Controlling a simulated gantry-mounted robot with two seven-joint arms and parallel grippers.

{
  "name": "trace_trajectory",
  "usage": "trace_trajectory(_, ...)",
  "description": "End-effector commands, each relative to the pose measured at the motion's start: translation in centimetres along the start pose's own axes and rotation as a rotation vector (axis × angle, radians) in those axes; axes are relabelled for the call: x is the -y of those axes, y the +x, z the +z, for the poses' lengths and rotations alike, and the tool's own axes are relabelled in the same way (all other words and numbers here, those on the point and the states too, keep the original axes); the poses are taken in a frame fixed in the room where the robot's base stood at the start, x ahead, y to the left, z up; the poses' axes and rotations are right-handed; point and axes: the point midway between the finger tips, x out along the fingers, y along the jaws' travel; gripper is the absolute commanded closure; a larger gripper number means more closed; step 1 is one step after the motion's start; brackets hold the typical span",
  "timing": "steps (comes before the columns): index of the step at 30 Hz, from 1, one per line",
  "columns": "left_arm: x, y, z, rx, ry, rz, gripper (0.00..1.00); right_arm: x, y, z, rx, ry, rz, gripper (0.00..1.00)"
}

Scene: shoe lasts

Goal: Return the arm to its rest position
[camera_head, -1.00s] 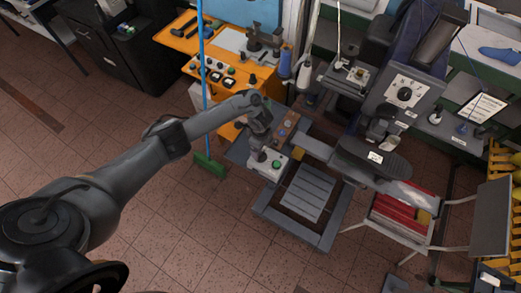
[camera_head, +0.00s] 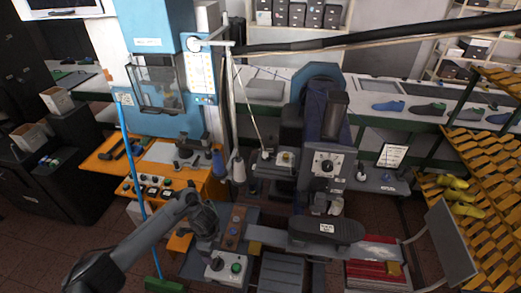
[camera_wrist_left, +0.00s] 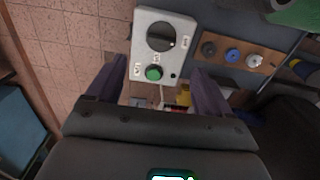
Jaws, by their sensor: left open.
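My left arm comes in from the lower left in the head view, its gripper (camera_head: 207,244) pointing down by a grey control box (camera_head: 222,276). In the left wrist view the two dark fingers of my left gripper (camera_wrist_left: 158,72) are spread, with nothing held between them. The control box (camera_wrist_left: 146,28) shows just beyond the fingertips, with a black knob (camera_wrist_left: 160,36) and a green button (camera_wrist_left: 153,72). I cannot tell whether a finger touches the box. My right gripper is not in view.
A panel with several round buttons (camera_head: 234,226) stands beside my wrist. A machine with a dark pad (camera_head: 325,231) is on the right. Tiled floor is at lower left.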

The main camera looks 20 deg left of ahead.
Motion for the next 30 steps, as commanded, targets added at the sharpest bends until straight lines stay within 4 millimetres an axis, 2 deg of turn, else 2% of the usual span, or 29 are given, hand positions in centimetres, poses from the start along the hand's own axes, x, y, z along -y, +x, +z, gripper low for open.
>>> trace_trajectory(5,-3.5,3.1,0.2,0.009,0.005,0.068,0.19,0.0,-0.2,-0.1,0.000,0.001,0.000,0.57)
trace_trajectory(8,-7.6,6.3,-0.1,0.006,0.010,0.143,0.19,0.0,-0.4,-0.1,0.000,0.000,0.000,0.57)
trace_trajectory(10,-11.6,8.8,-1.0,-0.009,0.018,0.207,0.19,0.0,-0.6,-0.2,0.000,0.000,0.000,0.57)
trace_trajectory(14,-19.8,12.4,-5.0,-0.088,0.040,0.298,0.19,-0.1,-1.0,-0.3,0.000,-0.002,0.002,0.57)
trace_trajectory(15,-22.3,13.2,-6.8,-0.123,0.037,0.310,0.19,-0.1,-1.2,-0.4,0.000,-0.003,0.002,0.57)
trace_trajectory(18,-27.2,14.0,-11.1,-0.205,0.005,0.303,0.19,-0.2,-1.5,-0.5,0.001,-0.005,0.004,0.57)
trace_trajectory(21,-30.8,13.5,-15.2,-0.281,-0.062,0.259,0.19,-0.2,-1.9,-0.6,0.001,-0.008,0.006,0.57)
trace_trajectory(25,-33.0,10.7,-18.9,-0.355,-0.218,0.164,0.19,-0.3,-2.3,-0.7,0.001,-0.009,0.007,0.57)
trace_trajectory(27,-33.0,8.2,-19.6,-0.376,-0.337,0.099,0.19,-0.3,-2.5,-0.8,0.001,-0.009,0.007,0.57)
trace_trajectory(30,-31.8,3.9,-18.5,-0.378,-0.538,-0.002,0.19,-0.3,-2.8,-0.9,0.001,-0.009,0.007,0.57)
